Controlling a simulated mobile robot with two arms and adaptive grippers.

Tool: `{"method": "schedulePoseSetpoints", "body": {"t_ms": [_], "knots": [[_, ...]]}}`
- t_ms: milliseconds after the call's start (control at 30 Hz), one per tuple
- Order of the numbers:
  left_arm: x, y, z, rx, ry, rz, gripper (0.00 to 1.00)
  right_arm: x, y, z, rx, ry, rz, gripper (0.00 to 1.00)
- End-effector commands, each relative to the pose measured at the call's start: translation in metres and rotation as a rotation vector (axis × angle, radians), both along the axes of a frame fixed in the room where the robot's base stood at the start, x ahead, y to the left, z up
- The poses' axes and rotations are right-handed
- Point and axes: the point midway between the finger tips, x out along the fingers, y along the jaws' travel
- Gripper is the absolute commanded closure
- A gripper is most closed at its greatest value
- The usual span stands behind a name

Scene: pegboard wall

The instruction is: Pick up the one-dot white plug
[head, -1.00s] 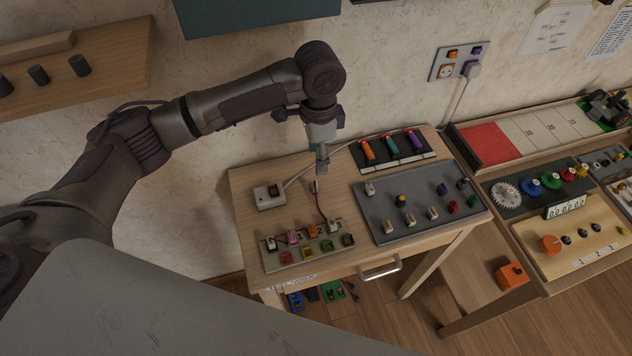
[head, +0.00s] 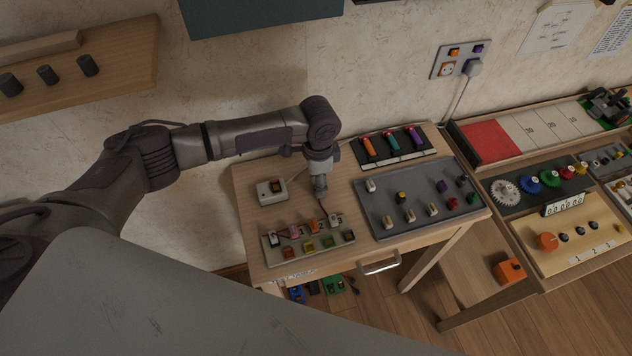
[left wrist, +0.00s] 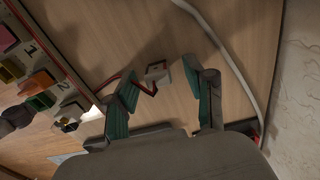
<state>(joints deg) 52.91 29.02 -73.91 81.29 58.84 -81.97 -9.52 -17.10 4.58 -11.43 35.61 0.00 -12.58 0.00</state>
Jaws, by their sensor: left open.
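In the left wrist view a small white plug (left wrist: 157,70) with a red cord lies on the wooden table top. Its dot marking is too small to read. My left gripper (left wrist: 161,72) is open, with its teal fingers on either side of the plug; I cannot tell whether they touch it. In the head view my left gripper (head: 320,189) points down at the table behind the numbered socket strip (head: 308,258) and hides the plug. Other whitish plugs, such as one on the strip (head: 274,240), also show. My right gripper is not in view.
A white switch box (head: 272,192) stands left of the gripper. A grey panel (head: 385,202) with several pegs lies to the right. A dark tray (head: 411,154) of coloured handles is behind it. A pale cable (left wrist: 222,45) runs near the fingers.

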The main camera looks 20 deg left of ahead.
Motion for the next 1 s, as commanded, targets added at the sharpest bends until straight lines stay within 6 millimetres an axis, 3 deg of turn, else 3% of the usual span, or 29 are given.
{"method": "schedulePoseSetpoints", "body": {"t_ms": [133, 400, 767, 1000], "knots": [[0.0, 0.0, 0.0, 0.0, 0.0, 0.0, 0.49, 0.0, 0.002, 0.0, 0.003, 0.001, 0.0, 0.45], [0.0, 0.0, 0.0, 0.0, 0.0, 0.0, 0.92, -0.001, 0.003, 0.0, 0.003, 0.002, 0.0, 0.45], [0.0, 0.0, 0.002, 0.0, 0.0, 0.0, 0.93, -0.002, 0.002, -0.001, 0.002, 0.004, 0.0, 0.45], [0.001, -0.001, 0.026, -0.002, -0.003, 0.0, 0.93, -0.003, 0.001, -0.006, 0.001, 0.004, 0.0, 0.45]]}}
